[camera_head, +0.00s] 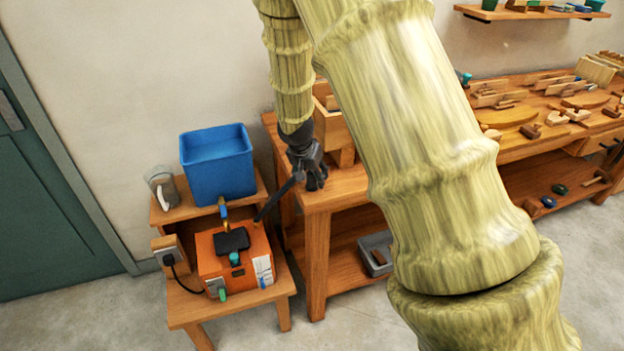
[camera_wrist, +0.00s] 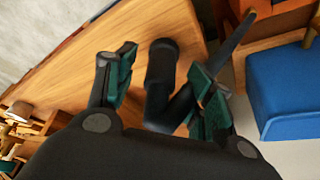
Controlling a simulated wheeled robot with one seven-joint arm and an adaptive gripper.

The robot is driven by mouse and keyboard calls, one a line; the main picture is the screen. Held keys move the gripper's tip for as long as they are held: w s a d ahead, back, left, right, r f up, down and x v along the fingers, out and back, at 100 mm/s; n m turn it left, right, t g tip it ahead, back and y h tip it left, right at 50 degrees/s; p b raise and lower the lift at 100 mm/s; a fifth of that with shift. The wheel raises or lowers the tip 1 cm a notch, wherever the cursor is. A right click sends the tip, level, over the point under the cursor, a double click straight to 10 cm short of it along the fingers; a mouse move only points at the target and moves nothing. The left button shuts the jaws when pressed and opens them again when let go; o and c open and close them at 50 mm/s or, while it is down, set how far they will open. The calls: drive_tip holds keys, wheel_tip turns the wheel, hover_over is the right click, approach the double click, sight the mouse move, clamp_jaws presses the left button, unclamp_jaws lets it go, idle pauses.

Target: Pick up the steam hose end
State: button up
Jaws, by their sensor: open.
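The steam hose is a dark tube. In the head view it (camera_head: 277,199) slants up from the orange box toward my gripper (camera_head: 312,180). In the wrist view the thick dark hose end (camera_wrist: 162,66) stands between the two green-padded fingers of my gripper (camera_wrist: 160,82), and a thinner length of hose runs off to the upper right. The fingers are open, one on each side of it. I cannot tell whether either finger touches it. My gripper hides the hose end in the head view.
The orange box (camera_head: 236,248) sits on a low wooden stand (camera_head: 190,308), with a blue bin (camera_head: 218,165) and a clear jug (camera_head: 162,187) behind it. A wooden workbench (camera_head: 338,188) lies under and right of my gripper. A grey tray (camera_head: 375,252) is on its lower shelf.

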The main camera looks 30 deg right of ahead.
drive_tip(key=shift+w+d+f, duration=0.1)
drive_tip(key=shift+d+f, duration=0.1)
drive_tip(key=shift+f, duration=0.4)
drive_tip(key=c, duration=1.1)
drive_tip(key=shift+r, duration=0.1)
